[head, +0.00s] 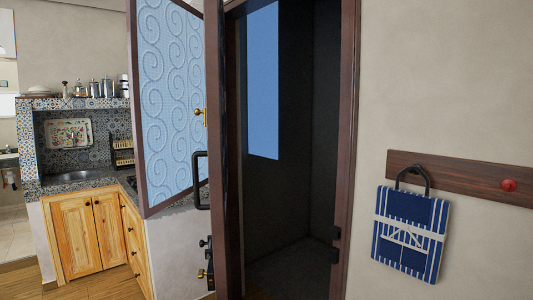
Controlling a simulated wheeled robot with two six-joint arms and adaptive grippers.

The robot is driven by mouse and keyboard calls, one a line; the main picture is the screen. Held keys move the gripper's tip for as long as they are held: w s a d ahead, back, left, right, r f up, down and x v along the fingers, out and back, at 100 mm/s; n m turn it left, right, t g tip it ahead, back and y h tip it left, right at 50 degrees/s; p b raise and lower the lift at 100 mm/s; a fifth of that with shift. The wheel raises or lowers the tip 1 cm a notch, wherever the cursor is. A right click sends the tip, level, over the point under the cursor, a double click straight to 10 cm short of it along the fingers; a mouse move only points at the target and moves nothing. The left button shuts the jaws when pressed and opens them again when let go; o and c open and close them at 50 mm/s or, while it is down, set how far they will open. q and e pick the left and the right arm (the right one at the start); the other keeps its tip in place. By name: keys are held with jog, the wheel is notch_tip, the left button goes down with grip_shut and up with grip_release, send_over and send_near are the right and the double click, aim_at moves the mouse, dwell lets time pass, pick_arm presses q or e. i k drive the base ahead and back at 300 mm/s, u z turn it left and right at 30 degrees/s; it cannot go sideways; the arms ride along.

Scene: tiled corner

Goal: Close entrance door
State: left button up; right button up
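The entrance door (230,200) stands open in the middle of the head view, its dark brown edge turned toward me. A black pull handle (200,180) and a black lock with a brass knob (207,258) are at its left side. A framed blue panel with swirl patterns (172,95) and a small brass knob is angled out to the left; I cannot tell how it joins the door. The dark doorway (310,150) is open to the right of the door, with its brown frame (349,130) beyond. Neither of my grippers is in view.
A blue striped bag (410,234) hangs on the right wall from a brown wooden rail with a red knob (508,185). A tiled kitchen counter (80,182) with wooden cabinets (90,232) stands at the left. Some wooden floor (100,288) shows at the lower left.

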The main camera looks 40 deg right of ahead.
aim_at(219, 268)
jog(key=u, duration=0.3)
jog(key=i, duration=0.9)
jog(key=z, duration=0.1)
